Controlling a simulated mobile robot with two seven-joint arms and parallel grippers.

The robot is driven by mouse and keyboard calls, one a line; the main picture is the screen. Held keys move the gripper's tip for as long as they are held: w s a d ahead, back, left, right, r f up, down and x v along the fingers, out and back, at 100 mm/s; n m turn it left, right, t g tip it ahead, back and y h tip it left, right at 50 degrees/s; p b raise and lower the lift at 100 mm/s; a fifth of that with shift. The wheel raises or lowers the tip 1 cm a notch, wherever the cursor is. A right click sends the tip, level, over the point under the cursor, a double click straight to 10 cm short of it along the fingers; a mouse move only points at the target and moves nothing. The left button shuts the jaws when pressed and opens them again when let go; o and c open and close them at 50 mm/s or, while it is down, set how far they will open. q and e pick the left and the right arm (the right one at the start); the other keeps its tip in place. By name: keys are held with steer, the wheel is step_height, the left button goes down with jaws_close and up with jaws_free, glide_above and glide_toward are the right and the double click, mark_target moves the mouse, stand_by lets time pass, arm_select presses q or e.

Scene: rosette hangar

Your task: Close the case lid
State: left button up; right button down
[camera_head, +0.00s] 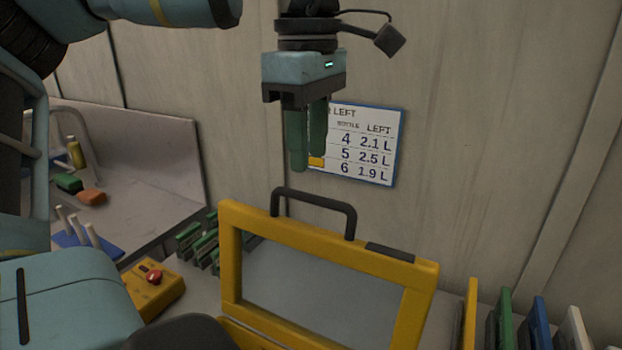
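The yellow case lid (331,239) stands raised at the lower centre, with a yellow frame and a grey inner panel (320,284). A black handle (314,194) is on its top edge, with a dark strip beside it. A little of the yellow case body (255,337) shows below the lid; the rest is cut off. My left gripper (306,163) hangs fingers down above the lid and handle in the picture, apart from them. My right gripper is out of view.
A yellow box with a red button (158,287) sits left of the case. Green upright pieces (197,243) stand behind it, and several coloured panels (540,322) stand at the right. A sign (366,144) hangs on the wall behind the gripper.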

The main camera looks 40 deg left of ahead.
mark_target(310, 195)
arm_select(q)
steer(key=shift+w+f, duration=0.15)
steer(key=shift+f, duration=2.7)
jaws_close()
